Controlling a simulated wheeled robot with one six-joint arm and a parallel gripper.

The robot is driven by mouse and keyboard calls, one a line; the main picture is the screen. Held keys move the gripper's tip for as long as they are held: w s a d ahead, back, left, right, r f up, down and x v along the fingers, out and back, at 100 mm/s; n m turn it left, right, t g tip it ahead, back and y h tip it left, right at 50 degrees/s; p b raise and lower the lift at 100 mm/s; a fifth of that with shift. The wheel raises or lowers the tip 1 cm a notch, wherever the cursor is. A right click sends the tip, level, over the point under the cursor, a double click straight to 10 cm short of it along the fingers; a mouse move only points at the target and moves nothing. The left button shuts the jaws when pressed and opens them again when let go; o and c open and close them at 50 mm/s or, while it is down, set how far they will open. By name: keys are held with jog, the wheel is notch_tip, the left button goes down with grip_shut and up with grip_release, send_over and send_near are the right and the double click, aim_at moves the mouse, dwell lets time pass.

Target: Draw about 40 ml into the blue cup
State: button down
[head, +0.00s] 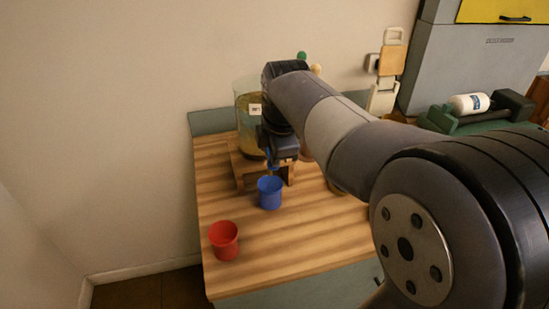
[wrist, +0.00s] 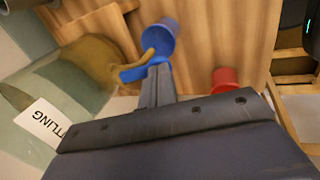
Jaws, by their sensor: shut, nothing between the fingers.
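The blue cup (head: 270,193) stands upright on the wooden table below the front of a large glass jar (head: 243,112), which sits on a wooden stand. In the wrist view the blue cup (wrist: 162,38) is under the end of a curved brown spout (wrist: 152,42) on the jar. A blue tap lever (wrist: 132,74) is right at my fingertips; I cannot tell if they touch it. My gripper (wrist: 157,76) is shut and empty. My arm hides part of the jar in the head view. The liquid level in the cup cannot be read.
A red cup (head: 224,241) stands near the table's front left; it also shows in the wrist view (wrist: 225,78). The jar carries a white label (wrist: 45,127). A green device with a white bottle (head: 469,103) is at the back right. The front middle of the table (head: 300,248) is clear.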

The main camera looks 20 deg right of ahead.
jog(key=shift+s+f+t+b, duration=0.1)
jog(key=shift+f+t+b, duration=0.3)
jog(key=shift+f+b, duration=0.1)
jog(key=shift+r, duration=0.15)
jog(key=shift+r+p, duration=0.15)
jog(key=shift+p, duration=0.15)
dwell(1.1)
jog(key=shift+r+p, duration=0.65)
jog(key=shift+r, duration=0.05)
jog(key=shift+r+p, duration=0.5)
jog(key=w+r+p+v, duration=0.1)
jog(key=w+p+v, duration=0.1)
jog(key=v, duration=1)
jog(key=shift+w+r+p, duration=0.2)
jog(key=shift+r+p, duration=0.15)
jog(key=shift+p, duration=0.15)
